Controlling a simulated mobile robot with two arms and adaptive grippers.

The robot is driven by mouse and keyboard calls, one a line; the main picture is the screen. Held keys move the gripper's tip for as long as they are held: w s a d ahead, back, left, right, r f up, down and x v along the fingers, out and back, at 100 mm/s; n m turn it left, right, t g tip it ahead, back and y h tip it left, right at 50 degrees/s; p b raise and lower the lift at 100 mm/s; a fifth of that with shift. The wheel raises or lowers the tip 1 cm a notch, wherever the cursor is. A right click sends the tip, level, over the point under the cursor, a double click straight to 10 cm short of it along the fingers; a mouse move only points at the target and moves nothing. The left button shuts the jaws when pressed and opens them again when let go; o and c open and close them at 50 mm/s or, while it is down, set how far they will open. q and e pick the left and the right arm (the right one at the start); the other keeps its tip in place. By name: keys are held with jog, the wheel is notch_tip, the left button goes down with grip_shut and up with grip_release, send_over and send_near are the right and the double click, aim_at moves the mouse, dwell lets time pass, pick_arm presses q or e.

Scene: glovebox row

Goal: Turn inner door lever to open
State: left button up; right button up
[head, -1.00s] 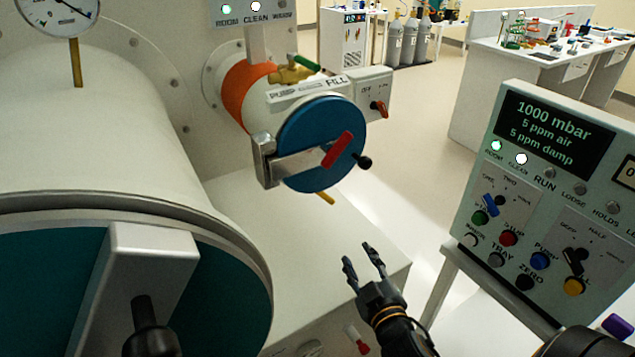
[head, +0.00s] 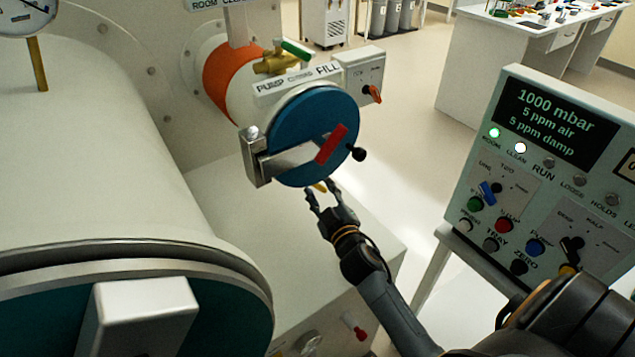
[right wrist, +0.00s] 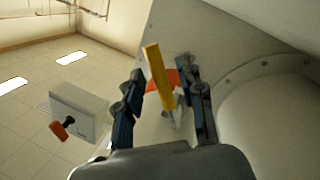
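A yellow bar-shaped lever (head: 320,187) shows only as a tip below the small blue round door in the head view. In the right wrist view the yellow lever (right wrist: 158,75) stands slightly tilted between my fingers, with an orange-red patch (right wrist: 172,79) behind it. I cannot tell whether a finger touches it. My right gripper (head: 321,186) is open, its fingertips just under the blue door. In the right wrist view the gripper (right wrist: 165,69) has one finger on each side of the lever. My left gripper is not in view.
The blue door (head: 300,120) carries a red lever (head: 330,145) and a black knob (head: 358,154). A switch box (head: 362,78) sits beside it. A large cylinder (head: 95,150) fills the left. A control panel (head: 545,170) stands at right.

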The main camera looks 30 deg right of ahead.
jog(key=shift+w+d, duration=0.1)
jog(key=shift+w, duration=0.8)
jog(key=shift+c, duration=0.4)
grip_shut()
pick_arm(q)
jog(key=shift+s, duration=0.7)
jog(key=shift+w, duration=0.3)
pick_arm(e)
jog(key=shift+d, duration=0.15)
